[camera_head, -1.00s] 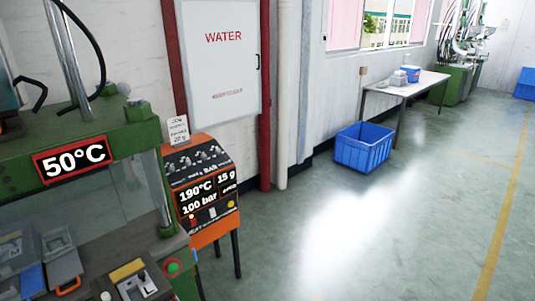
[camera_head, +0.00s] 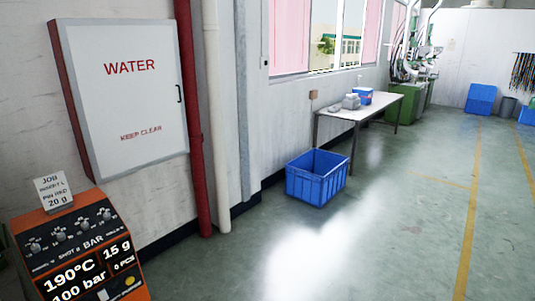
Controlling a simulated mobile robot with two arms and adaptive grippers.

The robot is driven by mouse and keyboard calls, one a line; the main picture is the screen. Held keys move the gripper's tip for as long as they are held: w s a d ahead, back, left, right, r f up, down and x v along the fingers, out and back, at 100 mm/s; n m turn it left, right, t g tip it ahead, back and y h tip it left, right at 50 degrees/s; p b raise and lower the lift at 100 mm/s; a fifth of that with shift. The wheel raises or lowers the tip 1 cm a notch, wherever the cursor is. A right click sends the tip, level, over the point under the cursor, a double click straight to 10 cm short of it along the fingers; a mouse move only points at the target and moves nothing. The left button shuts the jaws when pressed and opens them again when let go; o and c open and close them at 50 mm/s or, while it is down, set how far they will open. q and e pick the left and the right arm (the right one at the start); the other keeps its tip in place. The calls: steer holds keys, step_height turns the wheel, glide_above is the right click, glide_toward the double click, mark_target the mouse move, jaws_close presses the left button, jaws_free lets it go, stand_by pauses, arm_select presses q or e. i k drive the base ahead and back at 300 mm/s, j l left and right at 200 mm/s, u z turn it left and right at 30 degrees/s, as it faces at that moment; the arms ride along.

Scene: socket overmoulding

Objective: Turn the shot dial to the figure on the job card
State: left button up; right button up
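The orange control box (camera_head: 135,285) stands at the lower left, partly cut off by the frame edge. A row of several small knobs (camera_head: 84,225) runs along its dark sloping panel, with a "SHOT g" label below; which knob it belongs to is hard to tell. The display (camera_head: 90,272) reads 190°C, 100 bar, 15 g and 0 PCS. The white job card (camera_head: 52,190) stands on top of the box; its last line reads 20 g, and its smaller lines are hard to read. Neither gripper shows in the head view.
A white WATER cabinet (camera_head: 130,95) and a red pipe (camera_head: 190,130) are on the wall behind the box. A blue crate (camera_head: 317,178) sits on the floor by a white table (camera_head: 370,105). Green machines (camera_head: 415,95) stand farther back. The floor (camera_head: 390,230) right of the box is clear.

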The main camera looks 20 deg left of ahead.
mark_target(61, 236)
steer(key=i+j+u, duration=0.15)
steer(key=i+u, duration=0.3)
steer(key=i+l+u, duration=0.1)
steer(key=i+u, duration=0.35)
steer(key=i, duration=0.25)
steer(key=i+l+u, duration=0.25)
steer(key=i+u, duration=0.2)
steer(key=i, duration=0.1)
